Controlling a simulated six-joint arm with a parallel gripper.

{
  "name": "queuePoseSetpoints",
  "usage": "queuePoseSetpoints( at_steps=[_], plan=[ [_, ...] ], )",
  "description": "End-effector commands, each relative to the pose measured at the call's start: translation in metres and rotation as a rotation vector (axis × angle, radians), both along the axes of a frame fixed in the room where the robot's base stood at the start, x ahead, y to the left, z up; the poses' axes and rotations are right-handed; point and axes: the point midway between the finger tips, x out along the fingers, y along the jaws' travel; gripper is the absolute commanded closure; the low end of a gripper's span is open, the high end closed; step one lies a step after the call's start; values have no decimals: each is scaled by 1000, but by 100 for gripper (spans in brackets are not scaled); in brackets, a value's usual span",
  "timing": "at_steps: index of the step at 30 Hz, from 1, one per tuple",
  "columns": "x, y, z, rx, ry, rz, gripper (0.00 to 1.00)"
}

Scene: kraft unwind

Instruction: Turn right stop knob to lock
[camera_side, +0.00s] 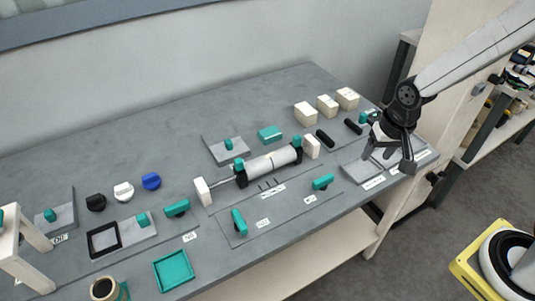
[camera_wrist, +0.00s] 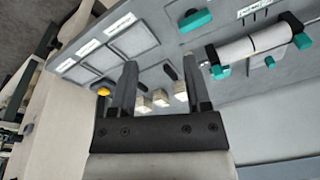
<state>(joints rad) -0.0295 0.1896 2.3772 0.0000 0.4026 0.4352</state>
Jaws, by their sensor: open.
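A white roll (camera_side: 271,161) lies on a shaft between two dark stands. A teal knob (camera_side: 297,141) tops the right stand and another teal knob (camera_side: 239,164) tops the left stand. A teal handle (camera_side: 323,181) sits on the plate in front of the roll's right end; it also shows in the wrist view (camera_wrist: 195,20). I cannot tell which of these is the right stop knob; no label is readable. My gripper (camera_side: 388,160) is open and empty, above the grey pads at the table's right end, apart from the knobs. Its two fingers show in the wrist view (camera_wrist: 160,78).
Grey pads (camera_side: 361,174) lie below my gripper. A teal tray (camera_side: 173,271) and a black frame (camera_side: 104,239) are at the left. A wall runs behind the table.

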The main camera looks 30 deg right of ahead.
Motion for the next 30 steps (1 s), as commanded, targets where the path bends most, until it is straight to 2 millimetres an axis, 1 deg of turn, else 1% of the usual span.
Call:
queuePoseSetpoints(
  at_steps=[1,6,11,18,24,30],
  plan=[
    [8,2,-5,11,13,-62,38],
    [32,9,-19,45,50,-288,38],
    [54,17,-35,68,80,-502,38],
    [83,28,-64,89,124,-825,38],
    [99,37,-85,94,147,-1047,38],
    [106,40,-95,95,155,-1152,38]
  ],
)
